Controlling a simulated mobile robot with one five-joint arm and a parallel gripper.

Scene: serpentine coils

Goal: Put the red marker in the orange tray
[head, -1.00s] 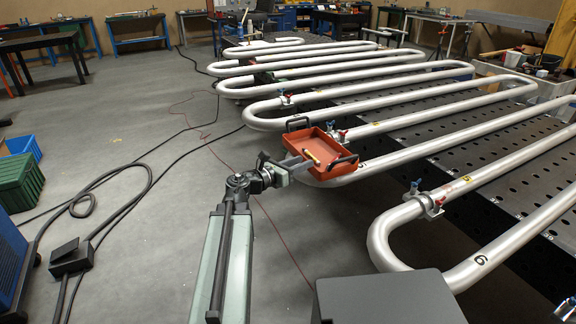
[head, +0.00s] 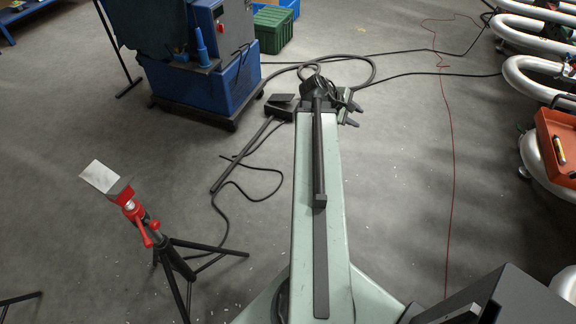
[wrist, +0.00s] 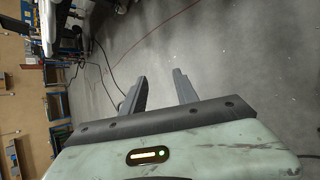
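The orange tray (head: 556,125) is at the right edge of the head view, partly cut off, beside the silver pipe coils. A small stick-like object (head: 559,151) with a pale or yellowish body and a dark end lies in the tray. I cannot tell whether it is the red marker; no clearly red marker shows elsewhere. My gripper (head: 354,110) is over open floor, well left of the tray. In the wrist view my gripper (wrist: 160,76) has its two fingers apart with nothing between them.
A tripod stand with red clamps (head: 140,216) stands at the lower left. A blue machine (head: 205,80), a green crate (head: 273,30) and black cables (head: 240,180) are around the arm's far end. Silver pipes (head: 535,75) line the right.

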